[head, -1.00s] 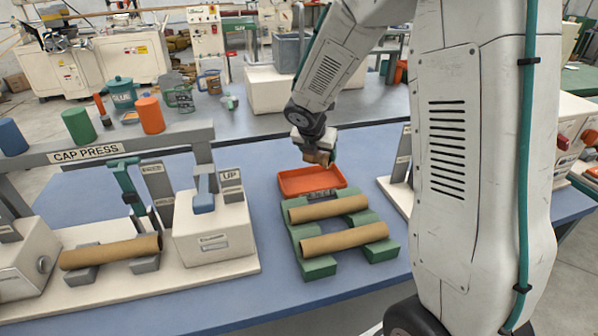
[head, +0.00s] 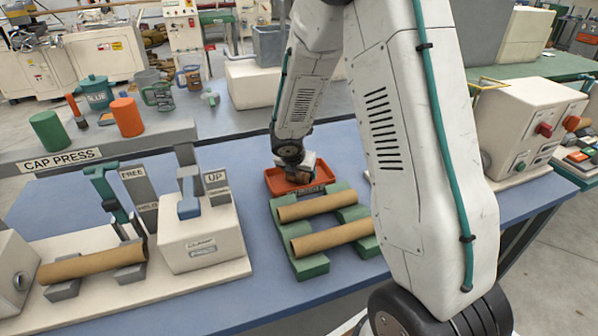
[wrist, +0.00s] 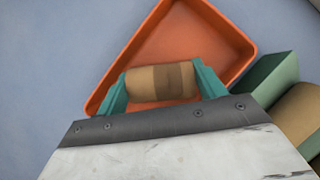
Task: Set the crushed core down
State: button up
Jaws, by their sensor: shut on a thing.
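My gripper (wrist: 158,88) is shut on the crushed core (wrist: 160,80), a short brown cardboard tube with a darker band at its middle. In the wrist view the core lies crosswise between the two teal fingers, over the near part of an orange tray (wrist: 205,45). In the head view my gripper (head: 300,176) is low over the same tray (head: 272,184), and the core is mostly hidden. I cannot tell whether the core touches the tray floor. The rest of the tray looks empty.
A green rack (head: 308,268) with two long brown cores (head: 330,234) stands just in front of the tray. The cap press (head: 200,240) holds another core (head: 85,263) at left. Blue table (head: 245,150) is clear left of the tray.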

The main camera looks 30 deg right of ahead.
jog(key=o, duration=0.8)
jog(key=shift+f, duration=0.1)
jog(key=shift+a+r, duration=0.15)
jog(key=shift+r, duration=0.35)
jog(key=s+a+r+m+g, duration=0.1)
jog(key=s+a+r+m, duration=0.1)
jog(key=s+r+m, duration=0.55)
jog(key=s+a+r+m, duration=0.35)
jog(key=s+r, duration=0.45)
jog(key=r, duration=0.4)
jog(key=s+a+r+m+y, duration=0.1)
jog(key=s+a+m, duration=0.1)
jog(key=s+m, duration=0.3)
jog(key=s+a+r+m+g+y, duration=0.1)
jog(key=s+a+r+m+y, duration=0.1)
jog(key=s+m, duration=0.3)
jog(key=s+a+r+m+y, duration=0.1)
jog(key=s+a+m, duration=0.1)
jog(key=s+m, duration=0.3)
jog(key=shift+s+a+r+g+y, duration=0.1)
jog(key=shift+s+a, duration=0.05)
jog(key=shift+s, duration=0.5)
jog(key=shift+s+a+r+g+y, duration=0.1)
jog(key=shift+s, duration=0.6)
jog(key=shift+s+a+r+g+y, duration=0.1)
jog(key=shift+s+a, duration=0.05)
jog(key=shift+s, duration=0.5)
